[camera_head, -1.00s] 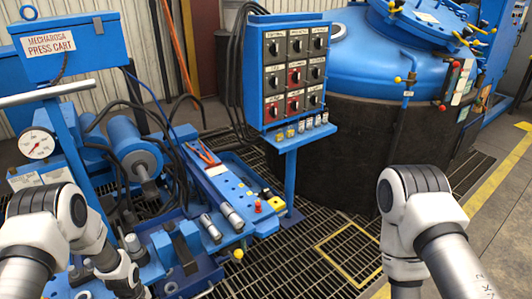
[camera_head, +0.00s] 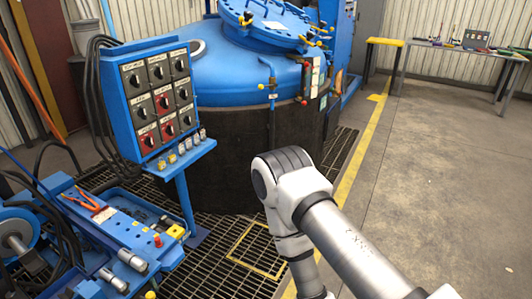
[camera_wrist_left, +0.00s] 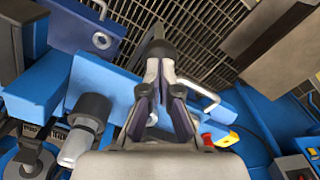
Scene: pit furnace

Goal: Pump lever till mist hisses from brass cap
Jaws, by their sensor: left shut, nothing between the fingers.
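My left gripper (camera_wrist_left: 152,95) shows in the left wrist view with its two fingers together and nothing between them. It is over the blue press cart (camera_wrist_left: 35,95), close to a bent metal rod (camera_wrist_left: 208,92) on its right. I cannot tell whether the fingers touch the rod, or whether it is the pump lever. In the head view the cart (camera_head: 120,235) is cut off at the lower left. My right arm reaches in at the lower right, its gripper out of frame. I cannot pick out a brass cap or any mist.
A switch panel (camera_head: 155,95) on a blue post stands beside the cart. Behind is the large furnace vessel (camera_head: 235,75) with a blue lid. Floor grating (camera_head: 225,255) lies in front. Open concrete floor (camera_head: 430,170) is at right, with a table (camera_head: 465,50) behind it.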

